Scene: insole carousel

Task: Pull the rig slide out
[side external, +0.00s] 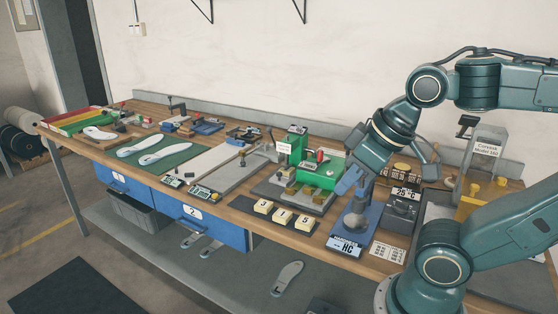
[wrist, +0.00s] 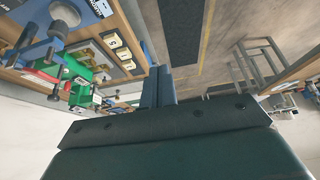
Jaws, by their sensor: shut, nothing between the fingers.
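A green rig (side external: 318,175) with brass-coloured blocks and a red-topped part stands on a dark grey base plate on the bench. It also shows in the wrist view (wrist: 76,74), tilted at the left. I cannot tell which part of it is the slide. My gripper (side external: 345,186) has blue fingers and is shut and empty. It hangs in the air near the right side of the rig and above a blue stand; contact with either does not show. In the wrist view the shut fingers (wrist: 157,84) point toward the floor past the bench edge.
The blue stand (side external: 358,222) with a grey post and an HC label is right of the rig. Several yellow numbered blocks (side external: 283,216) lie in front. A dark device with a display (side external: 402,207) stands further right. Green mats with white insoles (side external: 158,152) lie left.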

